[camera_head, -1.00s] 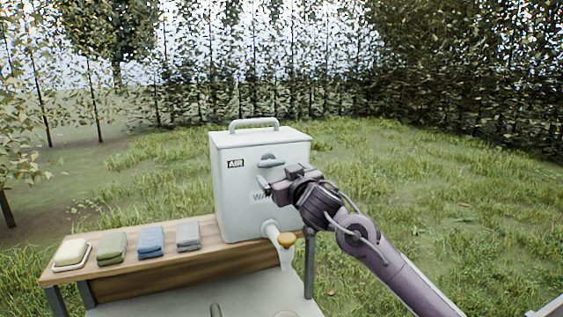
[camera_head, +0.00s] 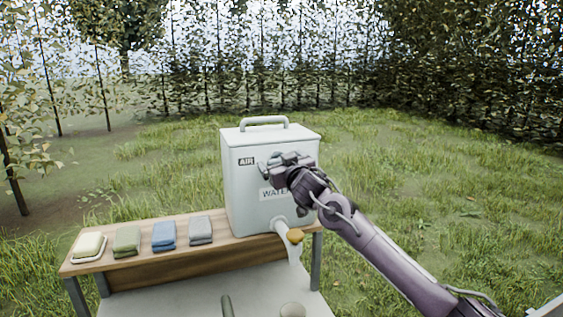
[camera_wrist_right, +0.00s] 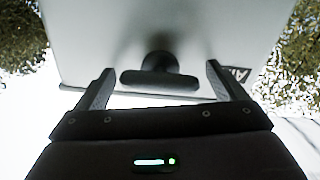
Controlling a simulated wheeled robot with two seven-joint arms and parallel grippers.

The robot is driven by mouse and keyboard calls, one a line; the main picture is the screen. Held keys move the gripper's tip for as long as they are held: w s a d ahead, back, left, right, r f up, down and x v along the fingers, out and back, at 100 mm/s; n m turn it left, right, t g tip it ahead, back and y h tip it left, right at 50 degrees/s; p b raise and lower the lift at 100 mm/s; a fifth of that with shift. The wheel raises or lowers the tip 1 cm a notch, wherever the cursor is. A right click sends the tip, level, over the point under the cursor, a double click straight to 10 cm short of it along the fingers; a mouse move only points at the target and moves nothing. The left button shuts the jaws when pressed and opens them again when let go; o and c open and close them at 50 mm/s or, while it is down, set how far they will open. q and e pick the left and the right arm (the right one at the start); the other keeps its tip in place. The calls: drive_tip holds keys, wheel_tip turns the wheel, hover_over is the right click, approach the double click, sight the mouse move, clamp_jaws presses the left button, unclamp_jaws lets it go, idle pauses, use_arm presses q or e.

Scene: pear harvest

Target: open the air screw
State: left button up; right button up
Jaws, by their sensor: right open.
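The white water container (camera_head: 240,200) stands at the right end of the wooden shelf, with an AIR label (camera_head: 246,161) high on its front. My right gripper (camera_head: 272,169) is in front of the upper face, right of that label, and covers the air screw in the head view. In the right wrist view the air screw (camera_wrist_right: 160,78) is a dark crossbar on a round stem. The open fingers of my right gripper (camera_wrist_right: 158,72) stand either side of the crossbar, with a gap on each side. My left gripper is not in view.
A soap bar (camera_head: 89,244) and folded green, blue and grey cloths lie along the wooden shelf (camera_head: 135,262). A pale surface (camera_head: 180,300) lies in front; grass is open to the right.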

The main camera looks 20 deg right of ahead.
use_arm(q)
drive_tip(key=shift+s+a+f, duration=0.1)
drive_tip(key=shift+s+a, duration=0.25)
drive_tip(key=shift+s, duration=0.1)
use_arm(e)
drive_tip(key=c, duration=0.9)
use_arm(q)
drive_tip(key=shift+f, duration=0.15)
use_arm(e)
drive_tip(key=shift+n, duration=0.3)
drive_tip(key=n+b, duration=0.2)
drive_tip(key=n, duration=0.1)
drive_tip(key=shift+f, duration=0.1)
drive_tip(key=n+b, duration=0.2)
drive_tip(key=n, duration=0.3)
drive_tip(key=n+b, duration=0.2)
drive_tip(key=n, duration=0.3)
use_arm(q)
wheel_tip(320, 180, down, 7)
drive_tip(key=b, duration=0.1)
use_arm(e)
drive_tip(key=shift+n, duration=2.1)
drive_tip(key=o, duration=0.9)
drive_tip(key=shift+a, duration=0.1)
use_arm(q)
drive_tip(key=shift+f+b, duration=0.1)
drive_tip(key=shift+b, duration=0.2)
use_arm(e)
drive_tip(key=shift+s, duration=0.1)
